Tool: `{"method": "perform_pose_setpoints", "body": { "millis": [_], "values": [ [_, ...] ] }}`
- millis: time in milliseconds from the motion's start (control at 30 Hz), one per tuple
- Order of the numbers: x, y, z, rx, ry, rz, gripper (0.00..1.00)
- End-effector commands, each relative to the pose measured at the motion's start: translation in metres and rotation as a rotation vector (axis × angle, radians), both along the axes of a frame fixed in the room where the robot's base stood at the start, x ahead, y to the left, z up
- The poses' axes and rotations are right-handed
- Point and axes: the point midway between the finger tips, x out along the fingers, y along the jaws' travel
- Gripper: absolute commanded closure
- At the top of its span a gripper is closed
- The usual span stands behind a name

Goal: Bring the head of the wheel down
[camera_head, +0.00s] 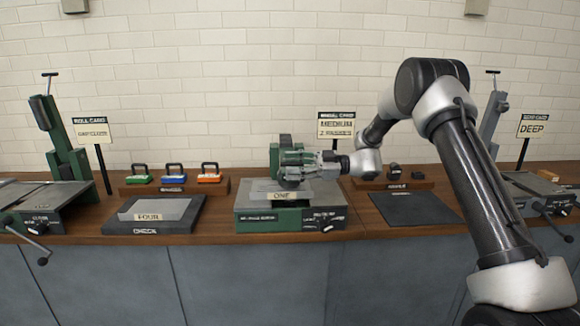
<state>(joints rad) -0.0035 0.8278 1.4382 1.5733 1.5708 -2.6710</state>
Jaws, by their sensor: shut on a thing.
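The wheel machine stands at the middle of the bench, with a green base (262,220) and a green upright head (276,155) at the back. A light grey sheet tagged "ONE" (305,192) lies on its bed. My gripper (298,161) reaches in from the right at the head's height, just above the sheet. It is shut on part of the head. The fingers cover much of the head and wheel, so the exact grip and the gap between wheel and sheet are hard to see.
A card reading "MEDIUM 2 PASSES" (337,124) stands behind. At right are a bare dark mat (420,207) and a grey machine (494,120).

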Motion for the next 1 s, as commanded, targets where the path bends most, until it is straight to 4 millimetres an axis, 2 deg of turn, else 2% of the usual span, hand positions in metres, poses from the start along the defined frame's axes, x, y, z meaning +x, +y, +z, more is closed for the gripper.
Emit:
{"method": "perform_pose_setpoints", "body": {
  "millis": [33,200,433,633,1000],
  "values": [
    [-0.002,-0.013,-0.007,-0.009,0.014,0.0,0.65],
    [-0.001,-0.052,-0.005,-0.006,0.012,-0.005,0.65],
    [-0.001,-0.094,-0.002,-0.002,0.005,-0.002,0.65],
    [-0.001,-0.108,-0.001,-0.002,0.003,-0.001,0.65],
    [-0.001,-0.109,0.0,-0.001,0.041,0.0,0.65]
  ]
}}
